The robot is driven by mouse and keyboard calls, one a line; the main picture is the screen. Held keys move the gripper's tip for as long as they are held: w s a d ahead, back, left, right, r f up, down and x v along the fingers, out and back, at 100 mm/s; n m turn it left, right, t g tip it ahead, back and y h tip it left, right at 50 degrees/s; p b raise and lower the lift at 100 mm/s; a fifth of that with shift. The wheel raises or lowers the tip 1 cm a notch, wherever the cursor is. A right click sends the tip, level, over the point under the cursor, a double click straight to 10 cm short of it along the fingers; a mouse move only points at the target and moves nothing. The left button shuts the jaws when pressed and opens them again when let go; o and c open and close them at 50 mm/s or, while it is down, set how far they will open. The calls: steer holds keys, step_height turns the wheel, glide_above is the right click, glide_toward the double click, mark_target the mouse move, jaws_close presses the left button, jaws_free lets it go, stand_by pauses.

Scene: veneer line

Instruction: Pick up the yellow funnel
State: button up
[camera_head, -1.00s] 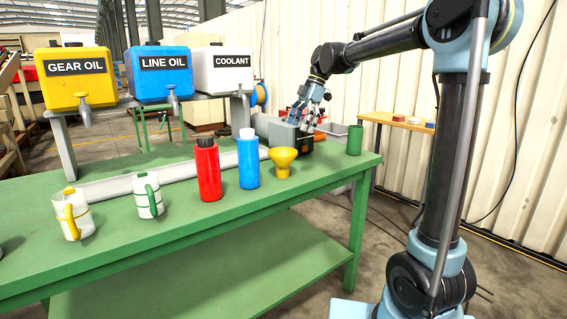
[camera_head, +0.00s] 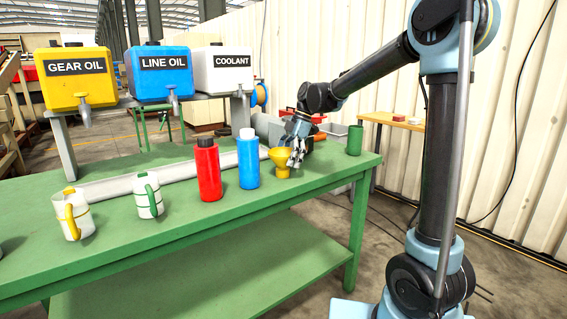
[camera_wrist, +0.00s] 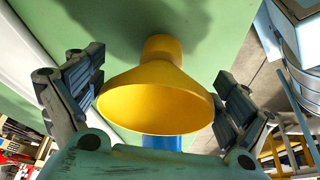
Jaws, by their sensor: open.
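The yellow funnel (camera_head: 281,161) stands on the green table (camera_head: 235,201), to the right of the blue bottle. In the wrist view the funnel (camera_wrist: 157,97) lies between the two open fingers, wide mouth towards the camera. My gripper (camera_head: 296,157) is at the funnel's right side in the head view, its fingers partly overlapping it. In the wrist view my gripper (camera_wrist: 158,95) is open, with a gap visible between the funnel and the right finger; contact on the left side is hard to tell.
A blue bottle (camera_head: 248,162) stands close to the funnel's left, and a red bottle (camera_head: 208,170) beyond it. A green cup (camera_head: 355,140) stands to the right. Two white jugs, with yellow (camera_head: 72,215) and green (camera_head: 148,196) handles, stand farther left. The front table edge is clear.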

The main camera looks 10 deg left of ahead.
steer(key=shift+x, duration=1.1)
steer(key=c, duration=0.8)
steer(key=shift+c, duration=0.2)
